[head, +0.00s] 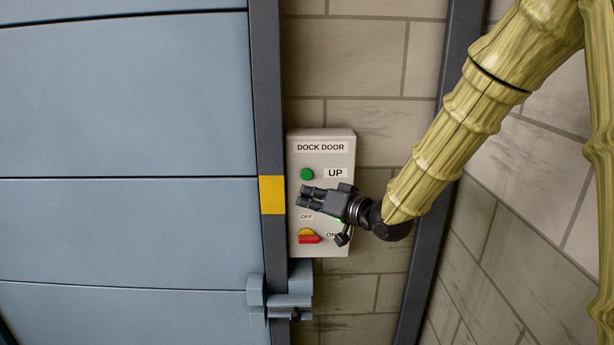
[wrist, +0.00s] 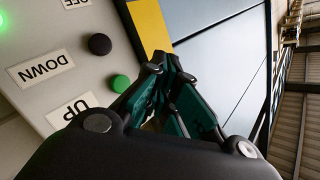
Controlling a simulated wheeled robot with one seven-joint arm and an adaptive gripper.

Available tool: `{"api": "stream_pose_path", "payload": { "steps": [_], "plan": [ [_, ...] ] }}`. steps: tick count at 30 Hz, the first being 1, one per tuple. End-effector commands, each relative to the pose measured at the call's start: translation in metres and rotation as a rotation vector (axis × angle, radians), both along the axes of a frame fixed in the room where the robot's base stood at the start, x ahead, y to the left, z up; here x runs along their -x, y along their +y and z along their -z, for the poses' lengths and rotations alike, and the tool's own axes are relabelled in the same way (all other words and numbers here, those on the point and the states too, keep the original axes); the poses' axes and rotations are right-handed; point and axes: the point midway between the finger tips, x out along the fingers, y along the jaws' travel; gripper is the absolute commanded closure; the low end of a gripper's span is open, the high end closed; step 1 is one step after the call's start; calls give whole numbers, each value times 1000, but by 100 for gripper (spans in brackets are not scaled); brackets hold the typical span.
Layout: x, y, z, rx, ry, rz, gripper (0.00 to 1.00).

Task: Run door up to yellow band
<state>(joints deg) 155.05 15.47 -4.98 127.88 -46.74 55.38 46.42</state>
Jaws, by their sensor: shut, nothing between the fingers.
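The blue sectional door (head: 120,235) fills the left of the head view; its panels run to the bottom of the frame, and its lower edge is not shown. The yellow band (head: 271,195) is on the dark post beside it, and also shows in the wrist view (wrist: 150,25). The dock door panel (head: 322,142) has a green UP button (head: 307,174), also in the wrist view (wrist: 121,83). A black DOWN button (wrist: 100,44) shows only there. My gripper (head: 304,197) is shut and empty, in front of the panel below the UP button, hiding DOWN in the head view.
A red handle on a yellow switch (head: 309,239) sits low on the panel, between OFF and ON labels. A blue-grey bracket (head: 280,299) juts from the post below. Block wall (head: 360,60) surrounds the panel.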

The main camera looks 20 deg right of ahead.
Motion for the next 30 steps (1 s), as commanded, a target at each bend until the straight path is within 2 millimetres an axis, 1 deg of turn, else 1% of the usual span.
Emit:
{"api": "stream_pose_path", "payload": {
  "steps": [6, 15, 21, 30],
  "plan": [
    [-25, -7, 0, 0, 0, 1, 100],
    [-52, -15, -1, -1, 0, 1, 100],
    [-60, -17, 0, -2, 0, 1, 100],
    [-61, -18, 0, -1, 0, 1, 100]
  ]
}}
